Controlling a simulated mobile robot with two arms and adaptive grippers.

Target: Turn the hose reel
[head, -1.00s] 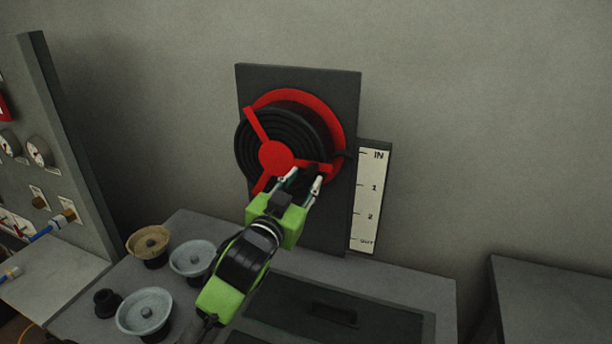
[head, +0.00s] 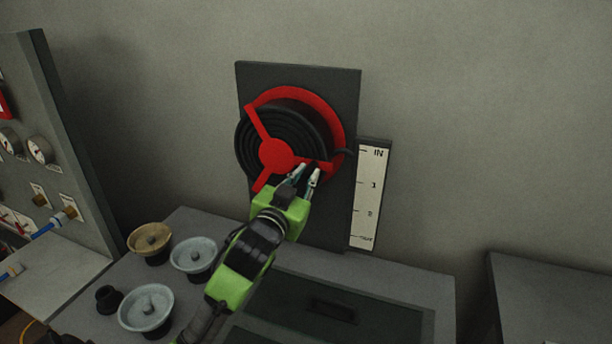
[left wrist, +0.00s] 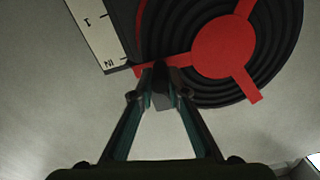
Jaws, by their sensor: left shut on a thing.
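The hose reel has a red hub (head: 276,156) with red spokes, a red rim and a coiled black hose (head: 250,152). It is mounted on a dark upright panel (head: 345,95). My left gripper (head: 308,171) is at the reel's lower right. In the left wrist view my left gripper (left wrist: 160,85) is shut on the dark crank handle (left wrist: 161,88) at the outer part of one red spoke. The reel's hub also shows there (left wrist: 222,46), with the picture turned upside down. My fingers hide much of the handle. My right gripper is not in view.
A gauge panel (head: 65,165) stands far left. The wall right of the scale is clear.

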